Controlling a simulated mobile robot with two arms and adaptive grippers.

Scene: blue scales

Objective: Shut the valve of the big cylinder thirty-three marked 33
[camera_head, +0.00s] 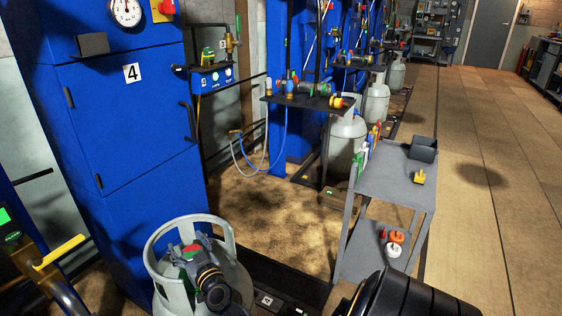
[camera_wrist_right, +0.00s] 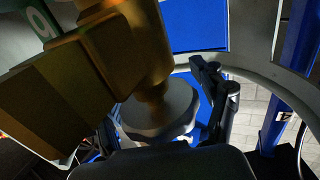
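The big grey cylinder (camera_head: 232,265) with a ring collar stands at the bottom left of the head view, in front of the blue cabinet. Its number cannot be read here. A small red part (camera_head: 192,249) shows at the valve inside the collar. My right gripper (camera_head: 190,256) is inside the collar at the valve. In the right wrist view, the brass valve body (camera_wrist_right: 148,45) fills the upper left, with a pale round knob (camera_wrist_right: 160,108) beneath it. One dark finger shows right of the knob; the other is hidden in shadow, so grip is unclear. My left gripper is out of view.
The blue cabinet (camera_head: 125,100) marked 4 stands behind the cylinder. Other grey cylinders (camera_head: 345,140) stand farther back. The wooden floor (camera_head: 480,180) at right is mostly clear.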

